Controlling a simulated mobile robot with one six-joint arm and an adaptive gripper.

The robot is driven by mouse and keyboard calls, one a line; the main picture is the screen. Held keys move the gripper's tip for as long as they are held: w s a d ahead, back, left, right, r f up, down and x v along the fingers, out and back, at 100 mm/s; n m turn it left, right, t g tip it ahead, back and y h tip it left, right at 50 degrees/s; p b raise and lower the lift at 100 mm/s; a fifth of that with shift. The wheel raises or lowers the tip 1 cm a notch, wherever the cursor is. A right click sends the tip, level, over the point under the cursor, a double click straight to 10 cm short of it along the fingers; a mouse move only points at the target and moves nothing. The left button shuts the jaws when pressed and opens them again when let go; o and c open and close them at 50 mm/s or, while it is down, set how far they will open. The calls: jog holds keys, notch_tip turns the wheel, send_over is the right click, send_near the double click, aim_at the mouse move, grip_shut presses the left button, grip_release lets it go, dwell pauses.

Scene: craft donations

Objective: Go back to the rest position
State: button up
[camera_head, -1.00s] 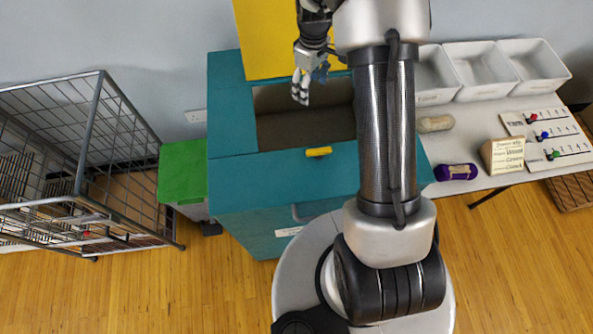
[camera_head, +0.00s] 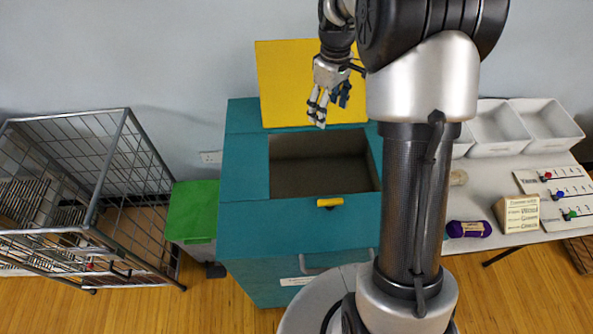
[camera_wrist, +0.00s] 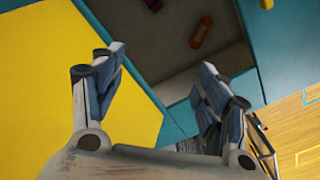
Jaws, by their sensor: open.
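My gripper (camera_head: 329,107) is open and empty, in front of the raised yellow lid and above the open bin of the teal chest. Its two fingers also show spread apart in the wrist view (camera_wrist: 160,90), with nothing between them. The teal chest (camera_head: 245,165) stands below, with its yellow lid (camera_head: 285,85) up against the wall. In the wrist view, an orange-red item (camera_wrist: 201,32) and part of a dark one lie inside the bin. My arm hides the chest's right side.
A wire cage (camera_head: 125,160) and a green-lidded bin (camera_head: 193,210) stand left. At right, a white table (camera_head: 485,200) holds white trays (camera_head: 497,128), a purple yarn skein (camera_head: 468,229), a sign block (camera_head: 518,213) and a slider board (camera_head: 560,190). Wooden floor shows in front.

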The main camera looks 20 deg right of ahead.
jog(key=s+a+r+m+t, duration=0.25)
jog(key=s+a+r, duration=0.35)
jog(key=s+r, duration=0.65)
jog(key=s+a+m+t, duration=0.2)
jog(key=s+a+m, duration=0.2)
jog(key=s, duration=1.2)
jog(key=shift+s+a, duration=0.2)
jog(key=shift+s, duration=0.2)
